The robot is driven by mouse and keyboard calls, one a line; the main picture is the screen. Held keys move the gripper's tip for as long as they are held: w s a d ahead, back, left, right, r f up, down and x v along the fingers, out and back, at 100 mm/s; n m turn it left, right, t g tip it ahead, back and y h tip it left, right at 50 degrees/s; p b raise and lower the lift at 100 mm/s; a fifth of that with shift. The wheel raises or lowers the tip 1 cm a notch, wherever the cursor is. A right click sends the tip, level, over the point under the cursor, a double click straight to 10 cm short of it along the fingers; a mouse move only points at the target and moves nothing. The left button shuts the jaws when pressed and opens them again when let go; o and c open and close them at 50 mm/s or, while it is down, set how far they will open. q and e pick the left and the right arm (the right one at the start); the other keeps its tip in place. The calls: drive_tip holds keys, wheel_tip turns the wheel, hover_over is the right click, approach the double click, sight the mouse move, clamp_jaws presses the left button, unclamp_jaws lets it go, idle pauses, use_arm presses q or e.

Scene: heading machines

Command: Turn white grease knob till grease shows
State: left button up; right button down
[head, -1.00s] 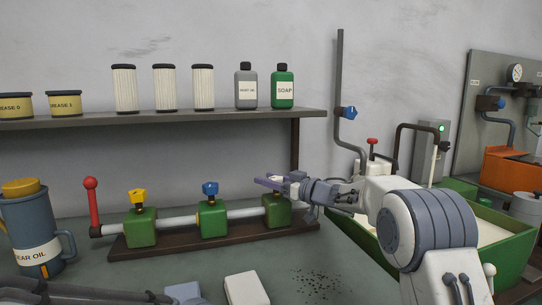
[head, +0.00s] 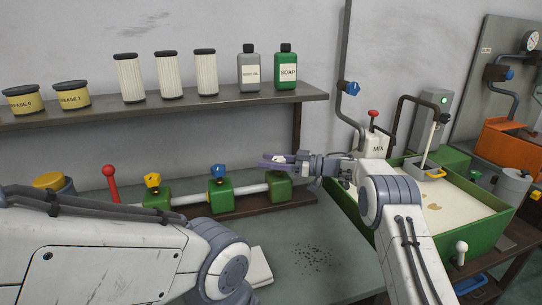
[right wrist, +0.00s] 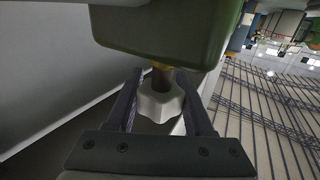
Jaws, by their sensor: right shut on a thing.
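The white grease knob (right wrist: 160,103) sits on a short stem on a green block (right wrist: 160,25) in the right wrist view. It also shows small in the head view (head: 279,158), above the rightmost green block (head: 279,187) of the pipe row. My right gripper (head: 272,161) is shut on the knob, with a finger on each side of it in the right wrist view (right wrist: 159,78). I see no grease at the block, though its far side is hidden. My left arm crosses the lower left of the head view; its gripper is out of view.
A yellow knob (head: 152,180) and a blue knob (head: 218,171) top the other green blocks. A red lever (head: 110,182) stands at the left. Above runs a shelf (head: 215,108) with jars, filters and bottles. A green trough (head: 450,233) is at right. Dark specks (head: 315,256) lie on the bench.

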idle(0.4)
drive_tip(key=shift+c, duration=1.4)
unclamp_jaws()
drive_tip(key=shift+d, duration=0.1)
drive_tip(key=b+v, duration=0.1)
drive_tip(key=v, duration=0.9)
drive_tip(key=shift+d, duration=0.15)
